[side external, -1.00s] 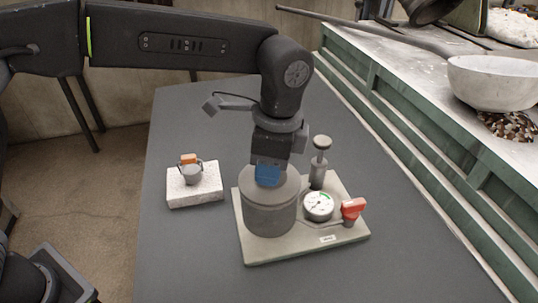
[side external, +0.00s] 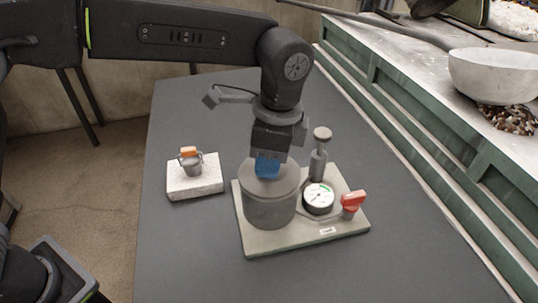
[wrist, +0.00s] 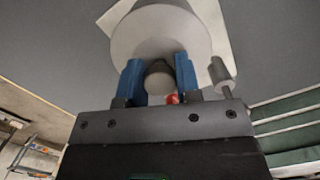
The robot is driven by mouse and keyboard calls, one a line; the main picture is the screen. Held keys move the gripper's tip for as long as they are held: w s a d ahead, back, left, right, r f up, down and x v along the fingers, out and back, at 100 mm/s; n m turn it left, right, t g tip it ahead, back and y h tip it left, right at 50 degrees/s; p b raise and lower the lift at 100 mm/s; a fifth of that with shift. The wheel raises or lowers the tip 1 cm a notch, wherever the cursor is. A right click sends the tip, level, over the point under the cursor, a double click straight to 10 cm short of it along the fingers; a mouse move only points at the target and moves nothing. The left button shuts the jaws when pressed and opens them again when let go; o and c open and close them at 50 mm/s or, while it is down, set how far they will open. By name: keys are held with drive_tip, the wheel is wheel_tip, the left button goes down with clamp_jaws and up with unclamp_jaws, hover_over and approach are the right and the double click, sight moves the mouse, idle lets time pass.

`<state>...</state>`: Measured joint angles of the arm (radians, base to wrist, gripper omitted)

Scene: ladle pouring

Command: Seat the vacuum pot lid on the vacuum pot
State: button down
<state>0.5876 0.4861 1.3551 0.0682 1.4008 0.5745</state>
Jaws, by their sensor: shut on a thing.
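The vacuum pot (side external: 269,210) is a grey cylinder standing upright on a pale base plate (side external: 290,242). The grey, round vacuum pot lid (side external: 287,178) is at the top of the pot, level and roughly centred. I cannot tell whether it is fully down on the rim or a hair above it. My gripper (side external: 268,166) points down over the lid, its blue fingertips shut on the lid's knob. In the wrist view the knob (wrist: 159,82) sits between the two blue fingers, with the lid's disc (wrist: 125,42) beyond it. The fingers mostly hide the knob in the side view.
The base plate also carries a dial gauge (side external: 319,197), a red-handled valve (side external: 352,201) and an upright grey plunger (side external: 319,160), close right of my gripper. A white block (side external: 195,183) with a small grey clamped part stands left. The grey table (side external: 190,245) is otherwise clear.

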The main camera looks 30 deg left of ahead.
drive_tip(key=shift+f, duration=0.4)
idle(1.2)
drive_tip(key=shift+c, duration=1.3)
unclamp_jaws()
drive_tip(key=shift+r, duration=0.1)
drive_tip(key=shift+r, duration=3.4)
